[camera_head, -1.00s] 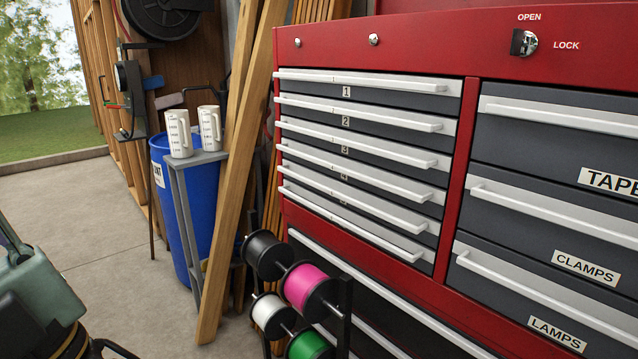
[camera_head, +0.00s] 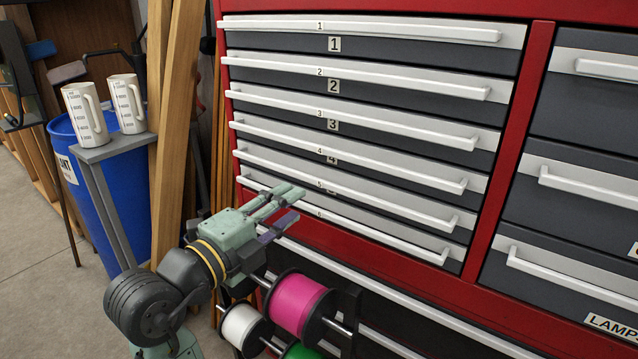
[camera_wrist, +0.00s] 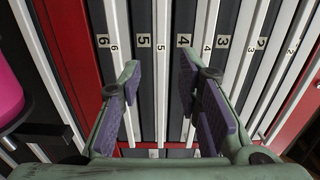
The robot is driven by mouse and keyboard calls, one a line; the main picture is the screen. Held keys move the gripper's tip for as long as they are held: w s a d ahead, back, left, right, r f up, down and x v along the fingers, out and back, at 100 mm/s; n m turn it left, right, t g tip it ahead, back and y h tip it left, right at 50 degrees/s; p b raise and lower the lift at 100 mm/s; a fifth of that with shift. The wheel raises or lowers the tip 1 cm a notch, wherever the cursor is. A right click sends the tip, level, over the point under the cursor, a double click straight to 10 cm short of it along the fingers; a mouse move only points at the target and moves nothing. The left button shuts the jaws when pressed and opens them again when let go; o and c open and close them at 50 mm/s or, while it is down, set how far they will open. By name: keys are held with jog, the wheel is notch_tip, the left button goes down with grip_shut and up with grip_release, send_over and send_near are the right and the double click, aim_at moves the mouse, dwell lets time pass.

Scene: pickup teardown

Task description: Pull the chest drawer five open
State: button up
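The chest drawer five is shut in the red tool chest; its long white handle (camera_head: 385,204) is the fifth of the numbered row and carries a small 5. My gripper (camera_head: 293,204) is open in front of the lower numbered drawers, around the height of handles five and six. In the wrist view, my gripper (camera_wrist: 159,75) has its two fingers apart, with the drawer five handle (camera_wrist: 161,85) running between them. The fingers look clear of it. How deep they reach past it I cannot tell.
Handle six (camera_head: 400,239) lies just below and handle four (camera_head: 400,165) just above. Wire spools, one of them pink (camera_head: 299,303), sit under my gripper. Wooden planks (camera_head: 180,120), white cups (camera_head: 86,115) and a blue bin (camera_head: 110,200) stand at left.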

aim_at(320, 184)
jog(key=p+x, duration=0.2)
jog(key=x, duration=0.6)
jog(key=shift+w+d+r+p, duration=0.15)
jog(key=shift+w+d+p, duration=0.1)
jog(key=shift+p, duration=0.15)
jog(key=shift+w+d, duration=0.4)
jog(key=shift+w, duration=0.2)
jog(key=shift+c, duration=0.2)
grip_shut()
